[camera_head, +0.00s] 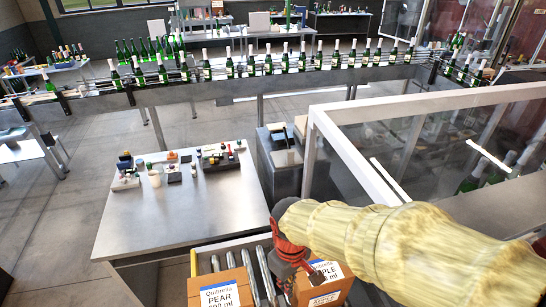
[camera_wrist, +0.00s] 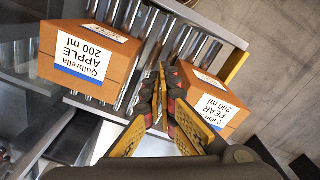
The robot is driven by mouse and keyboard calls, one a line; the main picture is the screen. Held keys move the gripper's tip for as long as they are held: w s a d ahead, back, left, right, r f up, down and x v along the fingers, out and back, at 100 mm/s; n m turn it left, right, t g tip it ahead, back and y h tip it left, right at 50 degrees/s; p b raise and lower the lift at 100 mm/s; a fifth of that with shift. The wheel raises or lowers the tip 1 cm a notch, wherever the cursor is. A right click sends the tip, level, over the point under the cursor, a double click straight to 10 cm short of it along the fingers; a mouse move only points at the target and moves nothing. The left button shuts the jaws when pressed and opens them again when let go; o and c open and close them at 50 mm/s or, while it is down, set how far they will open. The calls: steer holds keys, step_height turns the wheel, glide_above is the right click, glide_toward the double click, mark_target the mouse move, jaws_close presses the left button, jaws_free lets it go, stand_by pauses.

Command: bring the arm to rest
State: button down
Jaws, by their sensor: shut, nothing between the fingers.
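My gripper (camera_wrist: 163,72) is shut and empty, its fingertips together over the roller conveyor between two cardboard boxes in the wrist view. In the head view my gripper (camera_head: 312,272) is at the bottom centre, at the end of my arm in its pale yellow sleeve. It overlaps the apple box (camera_head: 325,290) there, and I cannot tell whether it touches. The apple box (camera_wrist: 88,60) is at left in the wrist view, and the pear box (camera_wrist: 215,100) is at right. The pear box (camera_head: 222,292) is at the bottom left of my gripper in the head view.
The roller conveyor (camera_head: 264,270) runs under the boxes. A steel table (camera_head: 175,215) with small items stands to the left. A glass-walled enclosure with a white frame (camera_head: 350,155) stands close to my arm at right. A line of green bottles (camera_head: 268,64) crosses behind.

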steer(key=s+d+f+m+t+b, duration=0.2)
steer(key=d+b, duration=0.5)
steer(key=b, duration=0.5)
steer(key=s+d+f+m+t+b, duration=0.3)
steer(key=s+d+f+m+b, duration=0.2)
steer(key=b, duration=0.7)
steer(key=d+f+m, duration=0.1)
steer(key=d+f, duration=0.1)
steer(key=d, duration=0.1)
steer(key=shift+f+t+b, duration=0.3)
steer(key=shift+f+b, duration=0.05)
steer(key=shift+b, duration=0.05)
